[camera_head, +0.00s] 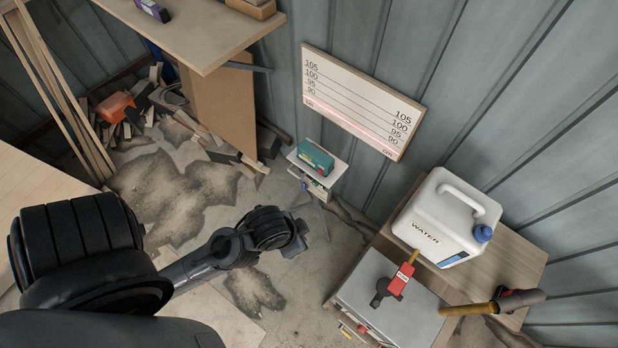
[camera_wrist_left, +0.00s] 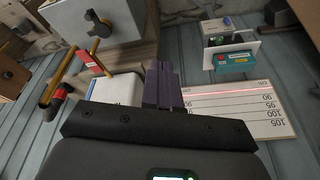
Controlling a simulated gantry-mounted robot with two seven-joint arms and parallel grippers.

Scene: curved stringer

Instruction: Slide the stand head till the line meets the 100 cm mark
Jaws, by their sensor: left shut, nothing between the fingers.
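The stand head, a teal box-shaped unit (camera_head: 316,158) on a small white platform, stands before the metal wall. It also shows in the left wrist view (camera_wrist_left: 232,58). The white marked board (camera_head: 350,112) hangs on the wall behind it, with lines labelled 90, 95, 100 and 105. A red line (camera_head: 340,116) crosses the board below the 90 mark, near the cm label. My left gripper (camera_head: 303,232) is in front of and below the stand, apart from it. Its fingers (camera_wrist_left: 162,84) are shut and empty in the left wrist view. My right gripper is not seen.
A white water canister (camera_head: 436,212) and a grey metal case (camera_head: 375,290) with a red tag stand on a wooden table at the right. A shelf (camera_head: 195,32) juts out at the upper left. Wood scraps and an orange object (camera_head: 116,106) lie in the left corner.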

